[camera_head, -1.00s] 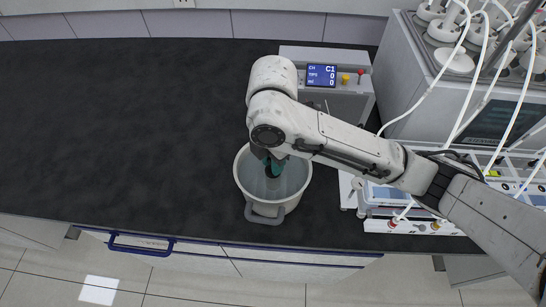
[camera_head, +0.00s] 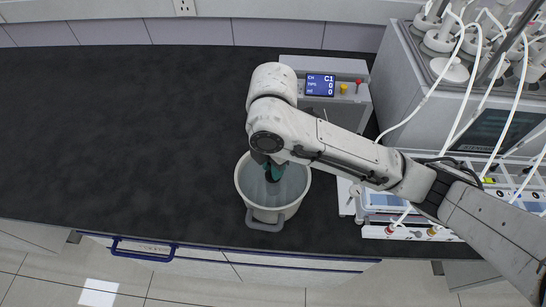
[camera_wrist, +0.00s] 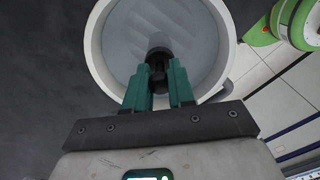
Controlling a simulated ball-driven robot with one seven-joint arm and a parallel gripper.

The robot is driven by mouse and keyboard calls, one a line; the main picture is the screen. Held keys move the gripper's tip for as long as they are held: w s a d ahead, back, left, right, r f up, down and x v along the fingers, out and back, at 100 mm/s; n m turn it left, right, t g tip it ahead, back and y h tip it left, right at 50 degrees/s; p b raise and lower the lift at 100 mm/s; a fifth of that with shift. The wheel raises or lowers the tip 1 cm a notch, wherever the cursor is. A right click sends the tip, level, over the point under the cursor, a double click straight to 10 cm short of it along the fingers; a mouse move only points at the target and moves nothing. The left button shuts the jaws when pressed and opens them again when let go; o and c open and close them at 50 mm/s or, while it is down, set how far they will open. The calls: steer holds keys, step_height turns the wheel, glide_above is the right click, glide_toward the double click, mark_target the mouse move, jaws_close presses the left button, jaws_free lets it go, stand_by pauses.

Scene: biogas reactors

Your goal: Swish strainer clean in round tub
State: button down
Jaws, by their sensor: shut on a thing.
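The round tub (camera_head: 291,209) is a white pail with a grey handle at its front, standing upright near the counter's front edge. It holds what looks like clear water. In the wrist view the tub (camera_wrist: 92,48) fills the top middle. My gripper (camera_head: 271,173) points down into the tub. In the wrist view its teal fingers (camera_wrist: 159,72) are shut on a dark, short cylindrical piece, which I take to be the strainer (camera_wrist: 158,54). Its lower end is over or in the water; I cannot tell how deep. My arm hides part of it in the head view.
A grey dosing box with a blue display (camera_head: 320,85) stands behind the tub. A large grey reactor unit (camera_head: 425,100) with white tubes stands at the right. The dark counter (camera_head: 120,130) is clear to the left. A blue drawer handle (camera_head: 145,250) is below the front edge.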

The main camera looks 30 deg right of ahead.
stand_by(0.3)
steer(key=shift+f+b, duration=1.5)
steer(key=shift+f, duration=0.2)
steer(key=shift+r, duration=0.2)
step_height(320, 180, up, 3)
steer(key=p, duration=0.4)
steer(key=shift+r, duration=0.15)
steer(key=shift+f+b, duration=1.55)
steer(key=shift+f, duration=0.25)
